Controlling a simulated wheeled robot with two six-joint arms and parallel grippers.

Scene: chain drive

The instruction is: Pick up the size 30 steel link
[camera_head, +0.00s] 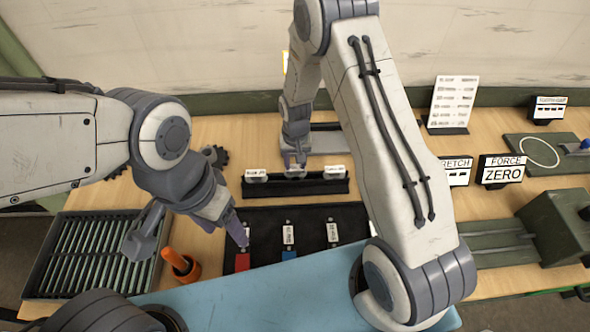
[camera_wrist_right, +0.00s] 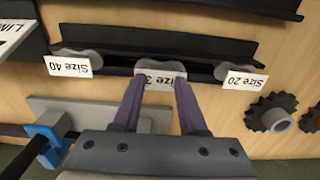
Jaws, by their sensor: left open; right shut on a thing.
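The size 30 steel link (camera_wrist_right: 153,73) sits in the middle of the black rack (camera_wrist_right: 205,48), between the size 40 link (camera_wrist_right: 82,56) and the size 20 link (camera_wrist_right: 236,66). Its white label is partly hidden by my fingers. My right gripper (camera_wrist_right: 158,80) is shut on this link, one purple finger on each side. In the head view the right gripper (camera_head: 294,163) reaches down to the rack (camera_head: 295,188) and largely hides the link. My left gripper (camera_head: 240,236) hangs low over the left side of the black mat (camera_head: 313,214), open, with nothing seen in it.
The mat bears white labels and red (camera_head: 243,262) and blue (camera_head: 289,255) pieces. A slatted tray (camera_head: 90,255) and an orange-handled tool (camera_head: 182,266) are at left. Dark sprockets (camera_wrist_right: 270,115) lie near the rack. A FORCE ZERO display (camera_head: 502,171) stands at right.

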